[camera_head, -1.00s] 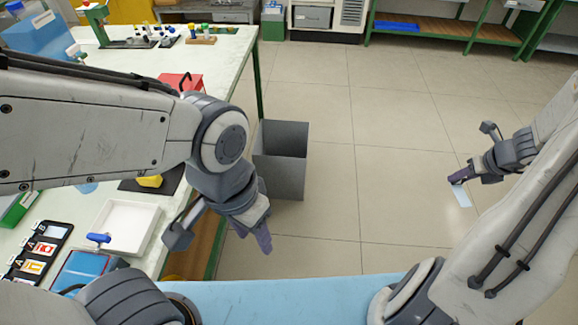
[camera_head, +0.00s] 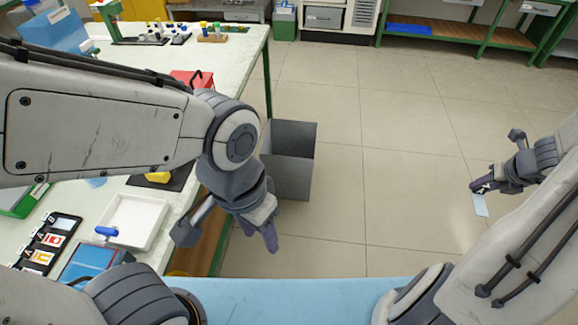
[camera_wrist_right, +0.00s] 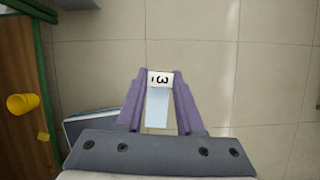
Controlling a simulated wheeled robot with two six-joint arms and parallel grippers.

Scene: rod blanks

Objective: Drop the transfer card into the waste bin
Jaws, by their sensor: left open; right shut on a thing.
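The transfer card (camera_head: 481,205) is a small light blue strip hanging from my right gripper (camera_head: 482,187) at the right of the head view. The waste bin (camera_head: 290,177) is a dark grey, open-topped box on the floor beside the bench, well left of the card. My left gripper (camera_head: 270,238) is open, in front of the bin in the picture.
A pale bench (camera_head: 225,75) with a green frame runs along the left. It carries a white tray (camera_head: 163,222), a red box (camera_head: 190,77) and label cards. Clear tiled floor (camera_head: 400,150) lies between the bin and my right gripper.

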